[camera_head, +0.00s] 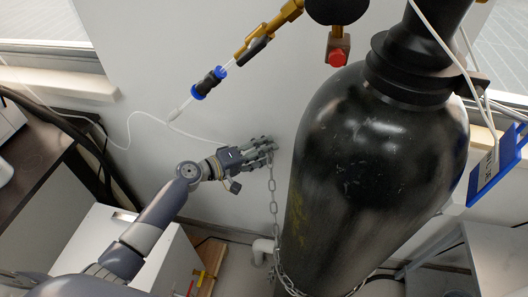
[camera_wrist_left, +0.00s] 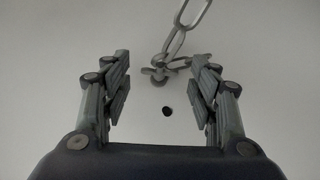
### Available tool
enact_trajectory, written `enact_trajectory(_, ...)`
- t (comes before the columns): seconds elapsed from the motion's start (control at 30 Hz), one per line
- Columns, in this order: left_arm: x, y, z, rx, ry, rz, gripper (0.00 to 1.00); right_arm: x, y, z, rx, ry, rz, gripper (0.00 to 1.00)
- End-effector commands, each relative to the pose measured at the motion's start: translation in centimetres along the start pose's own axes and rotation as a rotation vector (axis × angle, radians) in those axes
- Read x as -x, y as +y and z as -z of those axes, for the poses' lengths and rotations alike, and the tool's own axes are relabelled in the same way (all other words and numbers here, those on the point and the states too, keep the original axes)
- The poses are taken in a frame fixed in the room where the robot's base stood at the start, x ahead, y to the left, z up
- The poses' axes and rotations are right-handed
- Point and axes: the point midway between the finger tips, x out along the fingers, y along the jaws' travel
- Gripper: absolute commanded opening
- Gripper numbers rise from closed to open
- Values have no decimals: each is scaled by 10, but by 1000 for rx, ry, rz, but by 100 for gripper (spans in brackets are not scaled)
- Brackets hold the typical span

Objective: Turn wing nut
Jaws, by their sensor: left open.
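My left gripper (camera_head: 270,147) is at the grey wall left of the black gas cylinder, beside the top of a hanging metal chain (camera_head: 274,205). In the left wrist view its two fingers (camera_wrist_left: 163,88) are spread apart with nothing gripped between them. A small grey metal piece, apparently the wing nut (camera_wrist_left: 158,74), sits at the wall between the fingertips. The chain (camera_wrist_left: 176,42) meets it there. I cannot make out its wings clearly. In the head view the nut is hidden or too small to tell. My right gripper is not in view.
The large black gas cylinder (camera_head: 375,165) stands close to the right, with the chain low around its front. A small dark hole (camera_wrist_left: 167,111) is in the wall. A thin white tube (camera_head: 130,128) crosses the wall. A white box (camera_head: 95,235) stands below my left arm.

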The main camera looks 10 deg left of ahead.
Motion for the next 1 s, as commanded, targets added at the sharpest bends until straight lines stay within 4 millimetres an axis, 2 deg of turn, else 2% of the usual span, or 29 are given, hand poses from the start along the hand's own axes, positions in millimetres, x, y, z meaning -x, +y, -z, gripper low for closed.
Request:
enact_trajectory(0.3, -4, 0, -1, 0, -1, 0, 55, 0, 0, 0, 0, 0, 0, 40)
enact_trajectory(0.37, -4, 0, -1, 0, -1, 0, 44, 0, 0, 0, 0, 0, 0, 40)
enact_trajectory(0.5, -3, 0, 0, 0, -1, 0, 12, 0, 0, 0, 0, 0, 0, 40)
enact_trajectory(0.53, -3, 0, 0, 0, -1, 0, 10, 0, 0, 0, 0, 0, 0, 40)
enact_trajectory(0.77, -3, 1, 0, -5, -1, 6, 10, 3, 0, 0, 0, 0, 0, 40)
enact_trajectory(1.0, -2, 7, 1, -61, -2, 62, 10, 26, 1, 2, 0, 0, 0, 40)
